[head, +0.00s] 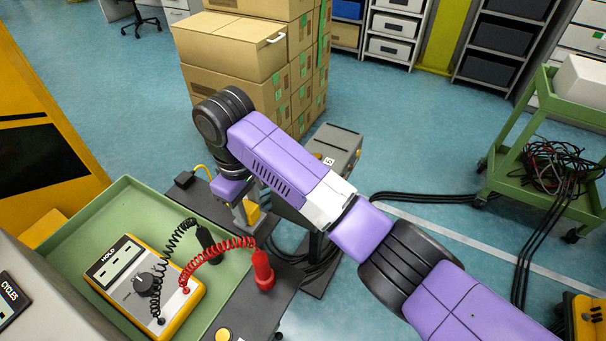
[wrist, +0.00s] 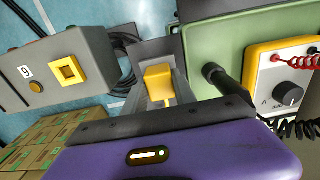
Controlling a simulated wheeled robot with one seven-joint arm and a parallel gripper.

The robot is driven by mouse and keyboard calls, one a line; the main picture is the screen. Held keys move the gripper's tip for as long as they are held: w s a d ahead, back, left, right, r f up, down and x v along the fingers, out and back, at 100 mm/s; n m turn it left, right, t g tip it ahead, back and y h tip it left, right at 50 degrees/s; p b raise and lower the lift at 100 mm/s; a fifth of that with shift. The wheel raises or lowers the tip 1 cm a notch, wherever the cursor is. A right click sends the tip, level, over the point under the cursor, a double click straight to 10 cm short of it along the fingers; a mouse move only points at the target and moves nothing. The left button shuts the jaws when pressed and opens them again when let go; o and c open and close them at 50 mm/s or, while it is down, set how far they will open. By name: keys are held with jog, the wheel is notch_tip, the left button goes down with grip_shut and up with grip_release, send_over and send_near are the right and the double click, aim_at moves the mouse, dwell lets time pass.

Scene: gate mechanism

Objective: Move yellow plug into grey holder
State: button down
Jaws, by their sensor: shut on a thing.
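The yellow plug (wrist: 158,84) is between the fingers of my gripper (wrist: 162,92) in the wrist view. In the head view the plug (head: 252,212) shows as a small yellow patch beside my grey fingers (head: 242,216), low over the dark bench top. My gripper is shut on the plug. I cannot tell whether the plug touches the bench. A grey box (wrist: 57,72) with a yellow-framed square opening (wrist: 68,69) is left of the plug in the wrist view. In the head view this grey box (head: 340,142) stands beyond my arm, partly hidden; its opening is not visible there.
A green tray (head: 118,192) holds a yellow meter (head: 143,283) with black and red coiled leads. Stacked cartons (head: 235,50) stand behind my arm.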

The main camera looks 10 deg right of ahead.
jog(key=shift+s+f, duration=0.1)
jog(key=shift+f, duration=0.15)
jog(key=c, duration=0.9)
grip_release()
jog(key=shift+r, duration=0.2)
